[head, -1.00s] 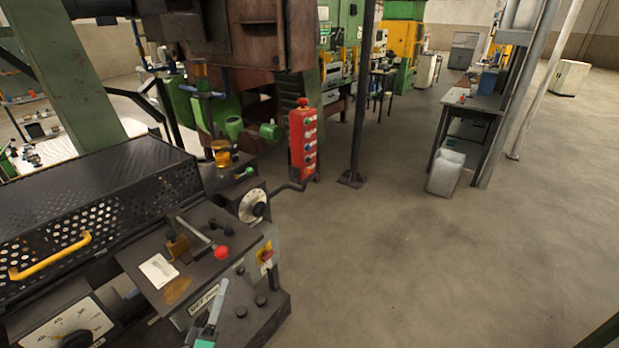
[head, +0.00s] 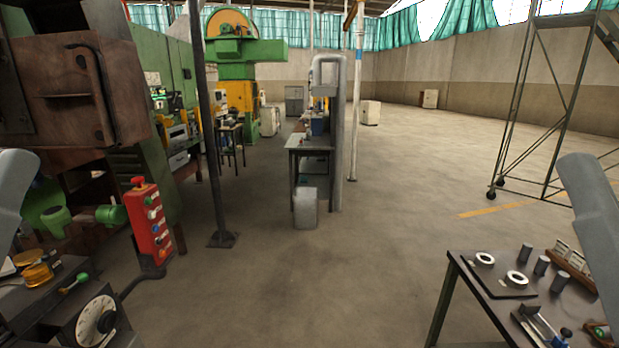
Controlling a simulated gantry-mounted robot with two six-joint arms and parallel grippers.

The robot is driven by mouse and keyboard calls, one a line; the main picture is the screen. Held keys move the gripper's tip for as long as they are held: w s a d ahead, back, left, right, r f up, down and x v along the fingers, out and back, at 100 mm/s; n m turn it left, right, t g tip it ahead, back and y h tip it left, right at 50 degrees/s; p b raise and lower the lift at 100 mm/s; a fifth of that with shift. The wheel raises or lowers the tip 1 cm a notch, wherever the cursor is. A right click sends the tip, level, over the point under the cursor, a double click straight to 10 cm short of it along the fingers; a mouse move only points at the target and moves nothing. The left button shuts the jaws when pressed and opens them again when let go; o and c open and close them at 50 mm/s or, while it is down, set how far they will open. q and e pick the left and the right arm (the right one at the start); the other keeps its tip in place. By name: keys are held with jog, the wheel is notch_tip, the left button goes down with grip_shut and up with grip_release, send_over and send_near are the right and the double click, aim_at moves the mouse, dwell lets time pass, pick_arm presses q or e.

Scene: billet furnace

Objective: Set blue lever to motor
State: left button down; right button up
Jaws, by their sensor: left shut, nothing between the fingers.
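I cannot make out a blue lever for certain in the head view. A red control box (head: 150,222) with several coloured buttons, one blue, and a red top stands at the left. Below it, the dark machine's corner shows a white dial (head: 97,320) and a green-knobbed lever (head: 75,283). A small blue-knobbed device (head: 545,325) lies on the table at the lower right; its lower part is cut off.
A dark table (head: 470,290) with rings and cylinders fills the lower right. A thin post (head: 207,130) stands right of the red box. A workbench (head: 310,145) with a grey bin (head: 305,207) stands farther back. The floor (head: 330,285) between is clear.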

notch_tip(320, 180, up, 29)
jog(key=p, duration=2.5)
jog(key=shift+f, duration=0.2)
